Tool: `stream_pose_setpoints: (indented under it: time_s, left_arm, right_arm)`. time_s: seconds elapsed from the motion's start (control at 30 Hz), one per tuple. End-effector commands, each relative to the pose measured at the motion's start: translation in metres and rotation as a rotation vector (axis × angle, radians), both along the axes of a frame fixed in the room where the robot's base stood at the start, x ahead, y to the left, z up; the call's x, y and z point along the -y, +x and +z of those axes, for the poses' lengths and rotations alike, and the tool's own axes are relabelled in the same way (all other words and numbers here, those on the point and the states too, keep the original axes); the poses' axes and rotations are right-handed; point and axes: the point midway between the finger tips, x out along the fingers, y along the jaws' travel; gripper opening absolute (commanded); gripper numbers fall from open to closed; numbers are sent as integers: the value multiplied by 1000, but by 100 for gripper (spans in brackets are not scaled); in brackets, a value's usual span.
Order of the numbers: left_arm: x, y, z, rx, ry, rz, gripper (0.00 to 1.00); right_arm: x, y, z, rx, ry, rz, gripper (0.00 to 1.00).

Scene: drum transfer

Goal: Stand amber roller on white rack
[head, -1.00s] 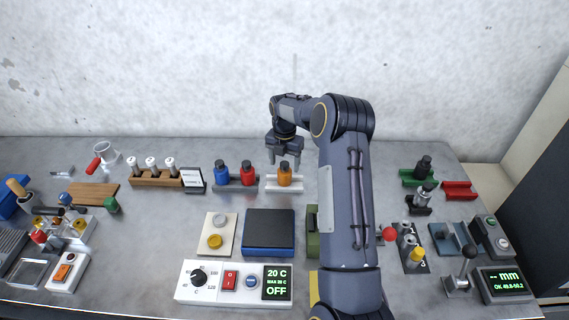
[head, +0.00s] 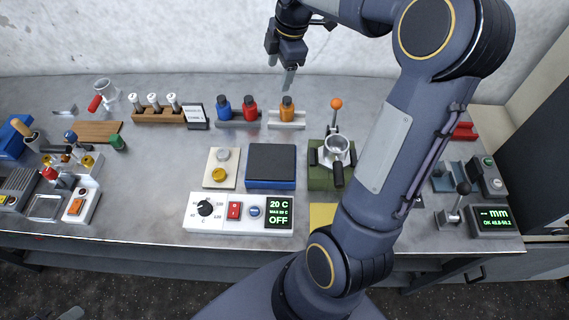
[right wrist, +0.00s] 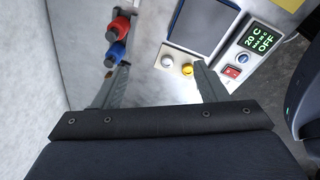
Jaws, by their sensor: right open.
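The amber roller (head: 287,107), orange with a dark top, stands upright on the white rack (head: 286,125) at the back of the table. My right gripper (head: 289,80) is raised above and behind it, apart from it, and empty. In the right wrist view the two fingers (right wrist: 157,82) are spread wide with nothing between them. The amber roller does not show in that view.
A blue roller (head: 224,108) and a red roller (head: 250,107) stand on a grey rack just left of the white rack. A green device with an orange-knobbed lever (head: 336,103) stands close to its right. A blue-sided box (head: 271,165) lies in front.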

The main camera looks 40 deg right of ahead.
Motion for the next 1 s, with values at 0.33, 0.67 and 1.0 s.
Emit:
stream_pose_setpoints:
  time_s: [0.33, 0.67, 1.0]
  left_arm:
    - [0, 0, 0, 0, 0, 0, 0]
    - [0, 0, 0, 0, 0, 0, 0]
    - [0, 0, 0, 0, 0, 0, 0]
  right_arm:
    - [-106, -148, 17, 49, 385, -815, 66]
    - [-161, -223, -23, -40, 667, -1285, 66]
    - [-164, -227, -27, -54, 687, -1324, 66]
